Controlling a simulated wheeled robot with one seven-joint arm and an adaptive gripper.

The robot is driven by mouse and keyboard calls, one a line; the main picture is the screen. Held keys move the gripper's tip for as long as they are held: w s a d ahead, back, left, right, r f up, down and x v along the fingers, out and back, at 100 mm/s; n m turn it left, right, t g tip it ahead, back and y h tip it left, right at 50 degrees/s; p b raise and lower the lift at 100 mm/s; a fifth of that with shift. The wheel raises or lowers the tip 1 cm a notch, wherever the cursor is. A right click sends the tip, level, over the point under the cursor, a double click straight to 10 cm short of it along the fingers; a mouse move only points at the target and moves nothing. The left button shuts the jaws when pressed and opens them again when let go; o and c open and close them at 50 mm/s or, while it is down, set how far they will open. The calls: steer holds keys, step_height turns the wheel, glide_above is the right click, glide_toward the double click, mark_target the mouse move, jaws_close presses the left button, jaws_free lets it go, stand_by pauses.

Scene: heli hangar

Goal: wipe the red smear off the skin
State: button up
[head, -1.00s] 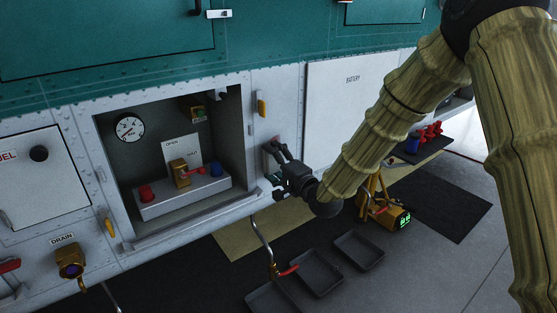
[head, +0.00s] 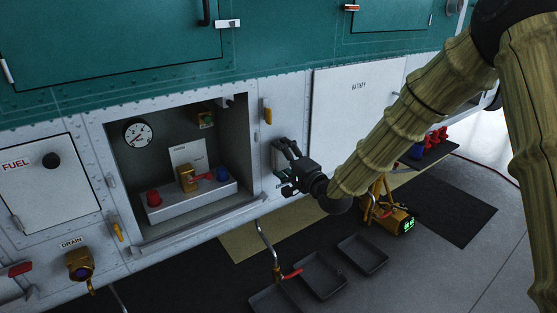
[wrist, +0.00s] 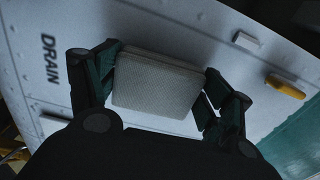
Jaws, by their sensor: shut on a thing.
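My gripper (head: 284,154) is at the white riveted skin (head: 288,101), on the strip between the open bay and the battery panel. In the wrist view my gripper (wrist: 160,78) is shut on a pale grey, rounded block-like pad (wrist: 155,84), with a finger at each side. The pad's far face is turned to the skin; I cannot tell whether it touches. I see no red smear clearly in either current view; the pad and fingers hide part of the skin.
Left of my gripper is the open bay (head: 250,190) with a gauge (head: 138,133) and red and blue knobs. A yellow latch (head: 267,116) sits just above my gripper. Below are a bent pipe (head: 266,243) and dark trays (head: 318,274) on the floor.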

steer(key=shift+w+d, duration=0.65)
steer(key=shift+d, duration=0.35)
steer(key=w+d+p, duration=0.1)
steer(key=w+d, duration=0.1)
steer(key=shift+w+d, duration=0.25)
steer(key=shift+d, duration=0.15)
steer(key=shift+s+a, duration=0.1)
steer(key=shift+a, duration=0.05)
steer(key=shift+s+a, duration=1.15)
steer(key=shift+a, duration=0.3)
steer(key=shift+s+a, duration=1.1)
steer(key=shift+a, duration=0.3)
steer(key=shift+v, duration=3.05)
